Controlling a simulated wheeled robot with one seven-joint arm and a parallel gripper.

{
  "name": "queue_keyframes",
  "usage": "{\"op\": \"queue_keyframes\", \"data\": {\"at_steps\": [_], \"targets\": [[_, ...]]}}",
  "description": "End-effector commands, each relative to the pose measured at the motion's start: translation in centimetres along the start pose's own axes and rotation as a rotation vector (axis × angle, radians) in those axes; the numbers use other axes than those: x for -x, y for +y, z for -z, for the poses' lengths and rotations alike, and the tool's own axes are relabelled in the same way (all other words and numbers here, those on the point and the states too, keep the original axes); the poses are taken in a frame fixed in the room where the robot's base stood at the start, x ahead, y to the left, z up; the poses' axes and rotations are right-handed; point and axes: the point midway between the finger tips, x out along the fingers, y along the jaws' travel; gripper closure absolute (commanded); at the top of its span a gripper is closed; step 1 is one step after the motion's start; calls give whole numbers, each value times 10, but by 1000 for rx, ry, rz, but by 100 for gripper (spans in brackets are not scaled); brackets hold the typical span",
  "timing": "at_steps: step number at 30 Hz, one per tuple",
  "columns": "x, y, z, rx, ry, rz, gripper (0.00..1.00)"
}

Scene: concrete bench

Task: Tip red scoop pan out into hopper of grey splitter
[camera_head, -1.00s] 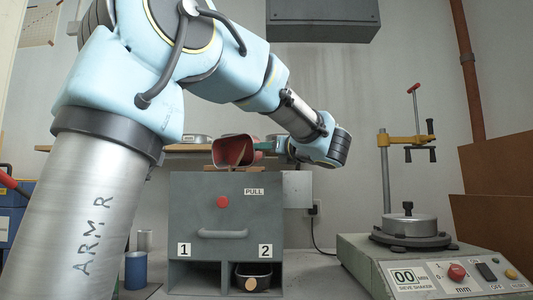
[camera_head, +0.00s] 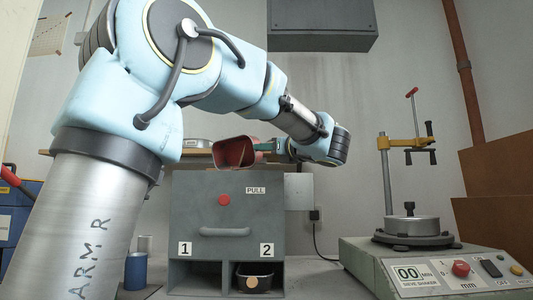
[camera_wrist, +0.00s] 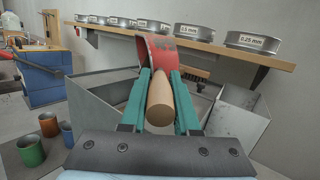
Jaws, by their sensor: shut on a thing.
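The red scoop pan (camera_head: 233,153) is above the grey splitter (camera_head: 227,220), tilted so that its open mouth faces the head camera. My gripper (camera_head: 270,147) is shut on the pan's handle, to the right of the pan. In the wrist view my green fingers (camera_wrist: 160,100) hold the wooden handle (camera_wrist: 160,103), and the red pan (camera_wrist: 160,52) reaches out beyond them. The splitter's hopper (camera_wrist: 113,84) lies below the pan, its slanted grey walls on both sides. What the pan holds and the hopper floor are hidden.
A black pan (camera_head: 254,277) sits in the splitter's bay 2; bay 1 looks empty. A sieve shaker (camera_head: 440,262) stands at right. A shelf (camera_wrist: 193,42) with several sieves runs behind. Blue, green and brown cups (camera_wrist: 31,150) stand beside the splitter.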

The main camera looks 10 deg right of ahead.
Motion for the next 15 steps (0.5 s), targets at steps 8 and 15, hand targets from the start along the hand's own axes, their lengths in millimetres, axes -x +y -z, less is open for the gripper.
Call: {"op": "queue_keyframes", "data": {"at_steps": [8,15], "targets": [[1,2,1,37,-12,-6,100],[1,3,2,68,-20,-10,100]]}}
